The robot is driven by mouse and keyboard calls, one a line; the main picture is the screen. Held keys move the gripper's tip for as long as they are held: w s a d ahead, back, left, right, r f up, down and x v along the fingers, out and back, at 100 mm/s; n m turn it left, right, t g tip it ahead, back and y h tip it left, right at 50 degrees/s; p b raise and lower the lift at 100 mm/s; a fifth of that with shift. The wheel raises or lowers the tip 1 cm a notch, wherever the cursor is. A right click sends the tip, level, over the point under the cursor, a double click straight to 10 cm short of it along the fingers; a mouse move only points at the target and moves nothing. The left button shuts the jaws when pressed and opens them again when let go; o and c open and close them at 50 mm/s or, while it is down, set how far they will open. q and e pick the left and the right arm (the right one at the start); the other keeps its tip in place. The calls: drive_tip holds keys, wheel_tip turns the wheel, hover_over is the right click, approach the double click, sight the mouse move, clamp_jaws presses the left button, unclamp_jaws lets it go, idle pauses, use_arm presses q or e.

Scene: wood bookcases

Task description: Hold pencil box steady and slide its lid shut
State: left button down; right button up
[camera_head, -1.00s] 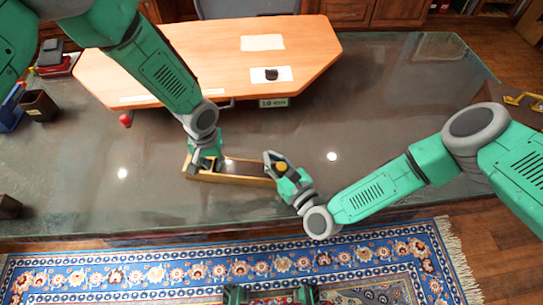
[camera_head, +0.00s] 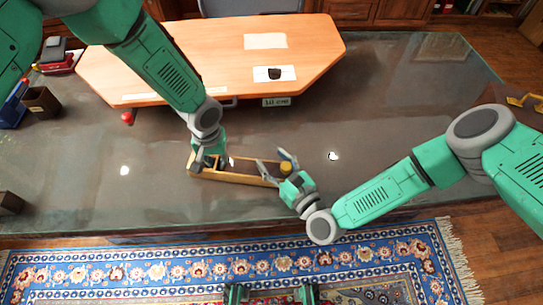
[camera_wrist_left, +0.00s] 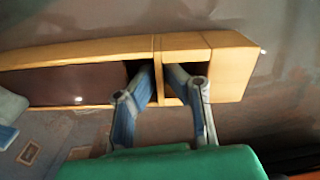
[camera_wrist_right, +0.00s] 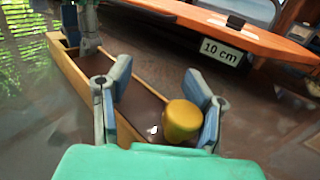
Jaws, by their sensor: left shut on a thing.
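The long, pale wooden pencil box (camera_head: 235,179) lies on the dark desk. It also shows in the left wrist view (camera_wrist_left: 90,52) and the right wrist view (camera_wrist_right: 75,88). Its dark lid (camera_wrist_right: 140,104) carries a yellow knob (camera_wrist_right: 183,118) near the right end. My left gripper (camera_head: 208,161) is shut on the box's left end; in the left wrist view its fingers (camera_wrist_left: 163,82) straddle a thin cross wall. My right gripper (camera_head: 276,164) is open at the right end. In the right wrist view the knob stands between its fingers (camera_wrist_right: 157,78), closer to the right one.
An orange board (camera_head: 205,60) lies behind the box, with a "10 cm" label (camera_wrist_right: 222,51) at its front edge. A patterned rug (camera_head: 200,268) is below the desk.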

sight(282, 177)
drive_tip(key=shift+v, duration=1.95)
use_arm(q)
drive_tip(key=shift+a, duration=0.15)
use_arm(e)
drive_tip(key=shift+v, duration=4.45)
drive_tip(key=shift+d, duration=0.1)
drive_tip(key=v, duration=1.2)
use_arm(q)
drive_tip(key=c, duration=1.6)
unclamp_jaws()
drive_tip(key=shift+r, duration=0.1)
